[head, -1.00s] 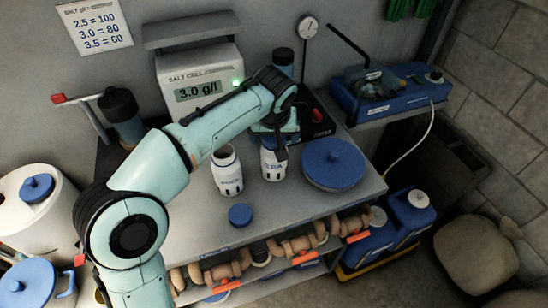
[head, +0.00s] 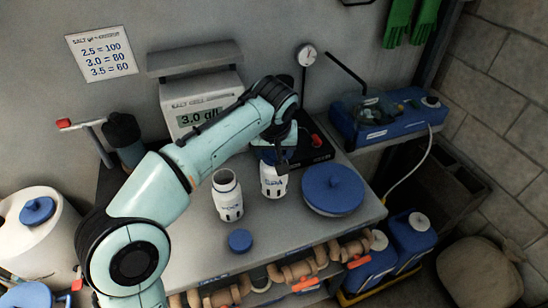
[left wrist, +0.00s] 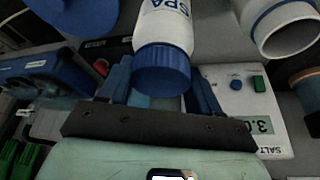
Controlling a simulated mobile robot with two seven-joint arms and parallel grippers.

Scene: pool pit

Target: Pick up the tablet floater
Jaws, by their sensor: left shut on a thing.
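A white container labelled SPA (head: 273,183), with a blue top and dark slots low on its side, stands upright on the grey bench and looks like the tablet floater. My left gripper (head: 280,158) is at its top, shut on the blue part. In the left wrist view the blue cap (left wrist: 162,68) of this container sits between the fingers of my left gripper (left wrist: 160,88). Its base is out of that view. I cannot tell whether it is lifted. My right gripper is not in view.
An open white slotted container (head: 227,197) stands just left, with a loose blue cap (head: 239,240) in front. A large blue round lid (head: 333,188) lies close on the right. The salt meter (head: 203,108) stands behind. The bench's front edge is near.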

